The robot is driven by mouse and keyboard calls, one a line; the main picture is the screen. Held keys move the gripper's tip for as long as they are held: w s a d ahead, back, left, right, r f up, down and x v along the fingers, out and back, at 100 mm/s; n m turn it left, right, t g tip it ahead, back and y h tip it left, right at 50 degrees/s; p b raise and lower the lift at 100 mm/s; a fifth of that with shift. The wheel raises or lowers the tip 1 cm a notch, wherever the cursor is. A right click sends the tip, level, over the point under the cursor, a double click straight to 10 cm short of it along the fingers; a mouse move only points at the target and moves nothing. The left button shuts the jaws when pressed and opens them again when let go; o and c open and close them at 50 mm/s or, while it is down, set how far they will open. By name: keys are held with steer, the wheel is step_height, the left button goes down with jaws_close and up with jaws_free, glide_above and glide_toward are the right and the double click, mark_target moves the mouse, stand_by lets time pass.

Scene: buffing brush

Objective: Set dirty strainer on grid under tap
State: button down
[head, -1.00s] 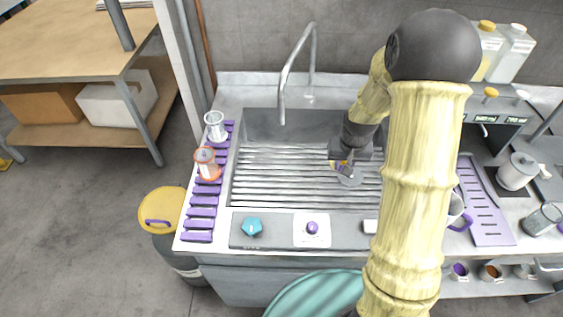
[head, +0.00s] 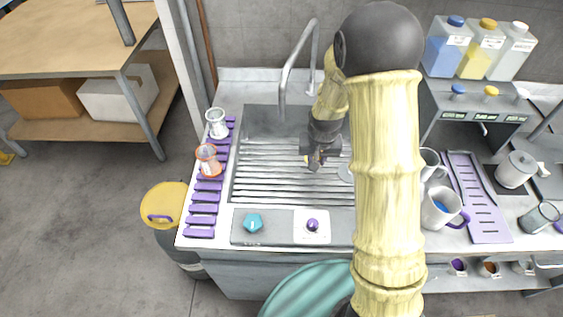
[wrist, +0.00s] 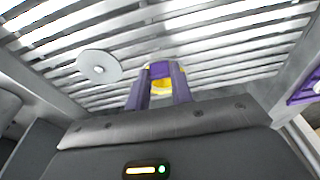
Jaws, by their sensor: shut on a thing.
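The metal slatted grid (head: 262,185) fills the sink; the curved tap (head: 284,85) rises at its back left. My gripper (head: 314,163) is over the middle of the grid, right of and nearer than the tap's spout. In the wrist view its purple fingers (wrist: 160,92) are shut on a small purple and yellow thing (wrist: 160,72), mostly hidden between them; I cannot tell what it is. An orange-rimmed clear vessel (head: 208,162) and a white-rimmed one (head: 217,123) stand on the left purple rack; I cannot tell whether either is the strainer.
A flat grey disc (wrist: 99,66) lies on the grid beside my gripper. Mugs (head: 440,208) stand right of the sink, next to a purple slotted tray (head: 488,215). A panel with a teal knob (head: 252,222) runs along the sink's front. The grid's left part is clear.

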steer(key=a+p, duration=0.2)
steer(key=a, duration=0.8)
steer(key=shift+w+a, duration=0.15)
steer(key=shift+w, duration=0.05)
steer(key=shift+w+f+p, duration=0.1)
steer(key=shift+f+p, duration=0.7)
steer(key=shift+f, duration=1)
steer(key=shift+a, duration=0.15)
steer(key=shift+d, duration=0.25)
steer(key=c, duration=1.2)
jaws_free()
steer(key=shift+c, duration=0.2)
steer(key=shift+s, duration=0.2)
